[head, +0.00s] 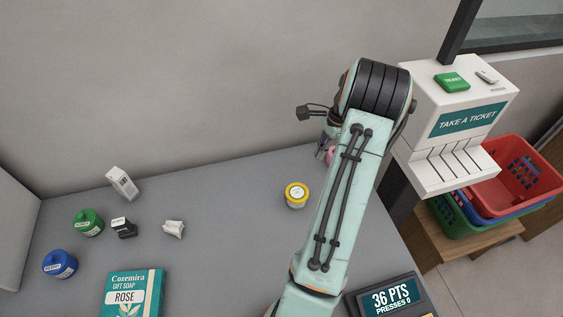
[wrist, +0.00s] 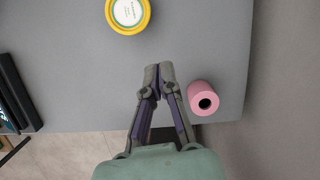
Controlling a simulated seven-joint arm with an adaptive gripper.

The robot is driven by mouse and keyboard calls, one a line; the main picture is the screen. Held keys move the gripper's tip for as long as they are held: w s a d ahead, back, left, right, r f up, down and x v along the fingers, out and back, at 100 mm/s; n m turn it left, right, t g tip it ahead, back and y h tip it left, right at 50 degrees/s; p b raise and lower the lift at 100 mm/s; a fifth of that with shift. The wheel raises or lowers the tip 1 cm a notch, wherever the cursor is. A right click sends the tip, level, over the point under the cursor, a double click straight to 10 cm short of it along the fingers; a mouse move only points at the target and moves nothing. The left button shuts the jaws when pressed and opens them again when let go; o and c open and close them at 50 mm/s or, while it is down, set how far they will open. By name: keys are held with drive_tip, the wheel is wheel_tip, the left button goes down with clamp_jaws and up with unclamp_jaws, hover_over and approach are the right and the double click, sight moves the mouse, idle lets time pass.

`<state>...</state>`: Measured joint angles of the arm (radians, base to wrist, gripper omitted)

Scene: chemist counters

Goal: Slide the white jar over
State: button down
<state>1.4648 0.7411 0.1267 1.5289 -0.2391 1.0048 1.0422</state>
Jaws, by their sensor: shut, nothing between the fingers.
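A white jar (head: 296,200) with a yellow rim and a white labelled top stands on the grey counter, left of my forearm in the head view. In the wrist view its top (wrist: 130,13) is at the upper edge, partly cut off. My gripper (wrist: 159,68) is shut and empty, with the fingertips together. It is apart from the jar, with bare counter between them. In the head view my arm hides most of the gripper.
A pink roll (wrist: 203,97) lies just right of my fingers in the wrist view. A green jar (head: 88,223), a blue jar (head: 60,264), small boxes and a soap box (head: 133,293) are at the left. A ticket machine (head: 455,120) stands right. The counter left of the jar is clear.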

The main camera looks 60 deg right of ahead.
sight(235, 216)
drive_tip(key=s+f+m, duration=0.2)
drive_tip(key=s+f, duration=0.1)
drive_tip(key=s, duration=0.3)
drive_tip(key=x, duration=0.9)
drive_tip(key=shift+w, duration=0.35)
drive_tip(key=shift+w+a, duration=1.05)
drive_tip(key=shift+w, duration=0.1)
drive_tip(key=shift+w+a, duration=0.25)
drive_tip(key=shift+w, duration=0.05)
drive_tip(key=w+a, duration=1.4)
drive_tip(key=shift+w+a, duration=0.2)
drive_tip(key=shift+a, duration=0.05)
